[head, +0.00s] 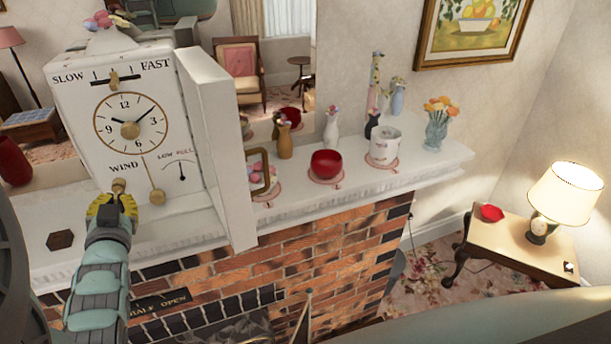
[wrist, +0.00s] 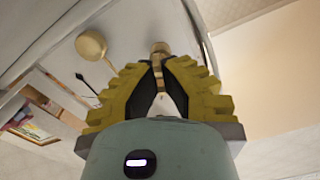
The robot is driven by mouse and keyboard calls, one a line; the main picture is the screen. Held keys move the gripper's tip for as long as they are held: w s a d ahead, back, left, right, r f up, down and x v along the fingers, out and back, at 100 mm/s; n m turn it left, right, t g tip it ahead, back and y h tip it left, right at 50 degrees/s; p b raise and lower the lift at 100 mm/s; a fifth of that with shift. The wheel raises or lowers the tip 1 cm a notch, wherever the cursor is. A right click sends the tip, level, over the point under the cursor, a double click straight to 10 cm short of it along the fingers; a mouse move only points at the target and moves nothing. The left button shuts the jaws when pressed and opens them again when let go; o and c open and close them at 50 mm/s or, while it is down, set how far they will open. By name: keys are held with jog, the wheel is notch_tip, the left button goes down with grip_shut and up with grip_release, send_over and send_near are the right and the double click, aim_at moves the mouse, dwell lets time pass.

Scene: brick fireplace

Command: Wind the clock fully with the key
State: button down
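The white clock (head: 208,120) stands on the left of the mantel, with a round dial (head: 130,122) and a SLOW/FAST slider (head: 115,80) above it. A brass key (head: 119,186) sits at the clock's face under the word WIND; it also shows in the wrist view (wrist: 160,48). My gripper (head: 114,203) is in front of the clock with its yellow fingers closed around the key, seen from close up in the wrist view (wrist: 160,75). To the right, the LOW/FULL gauge (head: 181,171) has its needle roughly upright. The fingers hide part of the key.
A brass pendulum disc (head: 157,197) hangs just right of the key. A dark hexagonal piece (head: 60,240) lies on the mantel (head: 300,215) to the left.

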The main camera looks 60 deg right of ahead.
jog(key=shift+f+b, duration=0.15)
jog(key=shift+b, duration=0.25)
jog(key=shift+m+b, duration=0.35)
jog(key=shift+m, duration=0.05)
jog(key=shift+m+b, duration=0.8)
jog(key=shift+b, duration=0.15)
jog(key=shift+w+a+m+b, duration=0.1)
jog(key=shift+m+b, duration=0.8)
jog(key=shift+m, duration=0.2)
